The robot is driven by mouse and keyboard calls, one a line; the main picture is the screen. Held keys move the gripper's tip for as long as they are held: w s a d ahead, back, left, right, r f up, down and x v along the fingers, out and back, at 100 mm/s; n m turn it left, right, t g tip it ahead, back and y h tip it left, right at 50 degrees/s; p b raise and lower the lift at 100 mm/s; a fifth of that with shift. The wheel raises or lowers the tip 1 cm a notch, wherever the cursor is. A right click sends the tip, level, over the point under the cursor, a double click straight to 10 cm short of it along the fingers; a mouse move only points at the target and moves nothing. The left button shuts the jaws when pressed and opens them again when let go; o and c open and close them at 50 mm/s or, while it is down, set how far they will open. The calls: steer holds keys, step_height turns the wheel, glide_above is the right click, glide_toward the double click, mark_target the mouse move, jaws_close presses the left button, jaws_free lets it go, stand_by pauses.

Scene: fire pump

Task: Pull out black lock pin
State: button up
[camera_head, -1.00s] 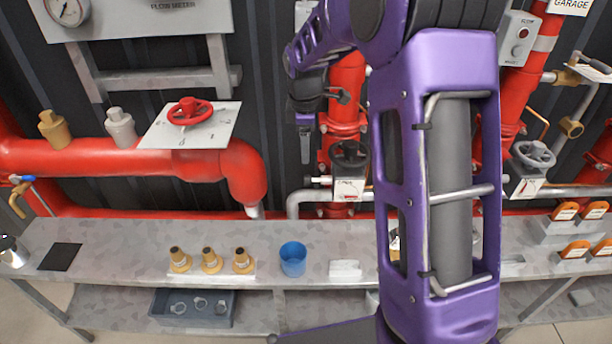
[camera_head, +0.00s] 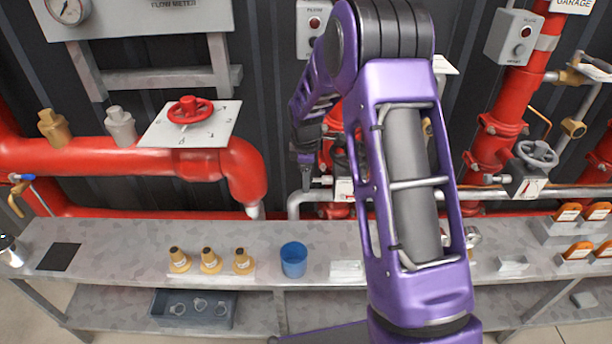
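My gripper (camera_head: 306,176) points down in front of the dark wall, just left of the middle red valve assembly. It is small and seen edge-on, so its opening cannot be judged. A small pin-like piece (camera_head: 323,180) sticks out leftward from the valve, very close to the gripper's tip; contact cannot be told. I cannot clearly make out a black lock pin. The valve's black handwheel (camera_head: 338,160) is mostly hidden by my purple arm, and its white tag (camera_head: 344,189) is partly covered.
A grey bench (camera_head: 130,242) runs below the pipes. It bears several brass fittings (camera_head: 211,261), a blue cup (camera_head: 293,260) and orange-handled items (camera_head: 577,252). Another valve with a grey handwheel (camera_head: 537,153) stands right. A red handwheel (camera_head: 190,110) is at left.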

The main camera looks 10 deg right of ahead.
jaws_close()
stand_by(1.3)
